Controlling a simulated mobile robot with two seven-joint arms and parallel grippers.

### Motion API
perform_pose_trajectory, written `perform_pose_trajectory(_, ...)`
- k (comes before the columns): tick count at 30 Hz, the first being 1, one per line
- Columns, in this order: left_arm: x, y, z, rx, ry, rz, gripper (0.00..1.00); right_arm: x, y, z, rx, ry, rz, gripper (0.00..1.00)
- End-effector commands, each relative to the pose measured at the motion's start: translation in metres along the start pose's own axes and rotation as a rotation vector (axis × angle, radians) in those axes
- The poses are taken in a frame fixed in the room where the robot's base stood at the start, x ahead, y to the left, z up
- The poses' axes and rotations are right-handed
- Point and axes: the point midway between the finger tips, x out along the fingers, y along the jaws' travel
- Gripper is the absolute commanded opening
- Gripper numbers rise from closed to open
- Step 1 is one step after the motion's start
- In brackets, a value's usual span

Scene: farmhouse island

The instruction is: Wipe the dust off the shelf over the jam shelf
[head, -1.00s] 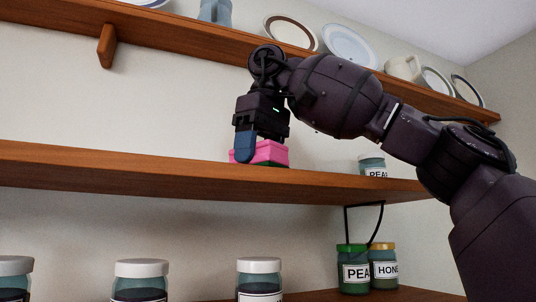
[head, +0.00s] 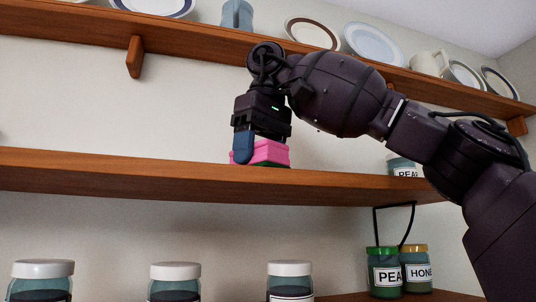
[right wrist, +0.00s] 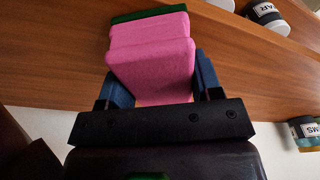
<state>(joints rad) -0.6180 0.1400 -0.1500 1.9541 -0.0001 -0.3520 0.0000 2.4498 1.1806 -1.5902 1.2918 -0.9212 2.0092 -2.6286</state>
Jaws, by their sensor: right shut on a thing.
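The wooden shelf (head: 120,178) over the jam shelf runs across the middle of the head view. My right gripper (head: 260,149) points down at it, its blue fingers shut on a pink sponge (head: 268,152) with a dark green underside. The green side is at the shelf's top surface and appears to touch it. In the right wrist view the sponge (right wrist: 150,58) sits between both fingers, with bare wood (right wrist: 245,75) beside it. I see no clear dust; the head view looks from below, so most of the shelf top is hidden. My left gripper is out of view.
A jar labelled PEA (head: 403,168) stands on this shelf to the right. Below are white-lidded jars (head: 175,280), a green-lidded jar (head: 383,275) and a yellow-lidded HONE jar (head: 416,272). A plate shelf (head: 200,40) hangs above. The shelf left of my gripper looks clear.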

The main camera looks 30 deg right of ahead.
Motion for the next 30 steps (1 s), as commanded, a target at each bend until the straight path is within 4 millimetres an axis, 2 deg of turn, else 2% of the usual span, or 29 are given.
perform_pose_trajectory(13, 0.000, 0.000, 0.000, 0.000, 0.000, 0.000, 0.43, 0.001, -0.026, -0.014, -0.003, -0.002, 0.001, 0.40)
perform_pose_trajectory(23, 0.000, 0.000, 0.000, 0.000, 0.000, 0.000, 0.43, 0.002, -0.035, -0.019, 0.000, 0.000, 0.001, 0.40)
perform_pose_trajectory(30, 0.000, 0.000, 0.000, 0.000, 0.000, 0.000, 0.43, 0.004, -0.050, -0.027, -0.001, 0.000, 0.000, 0.40)
